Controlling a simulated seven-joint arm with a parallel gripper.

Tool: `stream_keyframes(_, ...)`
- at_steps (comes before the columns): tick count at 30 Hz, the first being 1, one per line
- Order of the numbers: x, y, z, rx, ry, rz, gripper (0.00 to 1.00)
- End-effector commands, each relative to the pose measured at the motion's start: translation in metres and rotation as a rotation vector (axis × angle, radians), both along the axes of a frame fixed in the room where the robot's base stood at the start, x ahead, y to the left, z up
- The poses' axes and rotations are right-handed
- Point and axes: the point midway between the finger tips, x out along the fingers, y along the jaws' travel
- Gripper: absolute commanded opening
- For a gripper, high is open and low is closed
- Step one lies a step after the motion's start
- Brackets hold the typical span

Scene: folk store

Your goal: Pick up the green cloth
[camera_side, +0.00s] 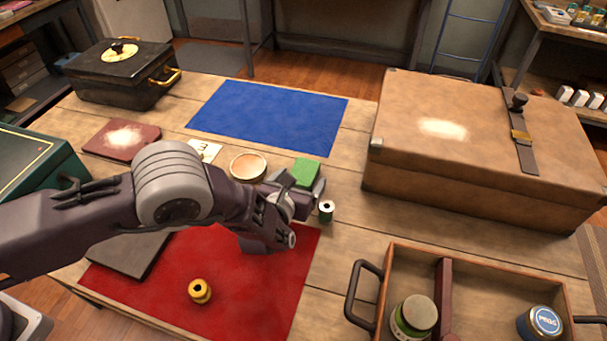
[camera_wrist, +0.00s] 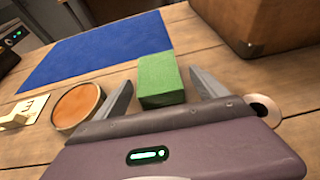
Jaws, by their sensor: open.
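The green cloth (camera_side: 306,172) is a small block-like folded piece on the wooden table, just beyond my gripper in the side view. In the wrist view the green cloth (camera_wrist: 160,80) sits between the two grey fingers of my gripper (camera_wrist: 160,90), with a gap visible on its right side and a narrower one on its left. My gripper (camera_side: 308,192) is open and low over the table. The cloth's near lower part is partly hidden by my gripper.
A round wooden bowl (camera_side: 248,167) is left of the cloth and a dark green spool (camera_side: 326,210) right of my gripper. A blue mat (camera_side: 268,115) lies behind. A brown case (camera_side: 480,150) and a divided tray (camera_side: 391,300) stand right. A yellow spool (camera_side: 200,291) is on a red mat (camera_side: 240,318).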

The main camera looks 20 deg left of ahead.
Motion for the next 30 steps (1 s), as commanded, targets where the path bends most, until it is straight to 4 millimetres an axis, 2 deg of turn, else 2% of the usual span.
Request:
stream_keyframes(1, 0.011, 0.001, 0.0, -0.005, -0.008, 0.005, 0.82)
stream_keyframes(3, 0.019, 0.0, -0.003, -0.004, -0.006, 0.004, 0.82)
stream_keyframes(11, 0.022, 0.0, -0.004, -0.003, -0.006, 0.002, 0.8)
stream_keyframes(18, 0.022, 0.0, -0.004, -0.003, -0.006, 0.002, 0.33)
stream_keyframes(21, 0.022, 0.0, -0.004, -0.004, -0.006, 0.002, 0.16)
stream_keyframes(27, 0.023, 0.0, -0.002, -0.004, -0.006, 0.002, 0.16)
stream_keyframes(30, 0.023, -0.001, 0.013, -0.004, -0.008, 0.002, 0.16)
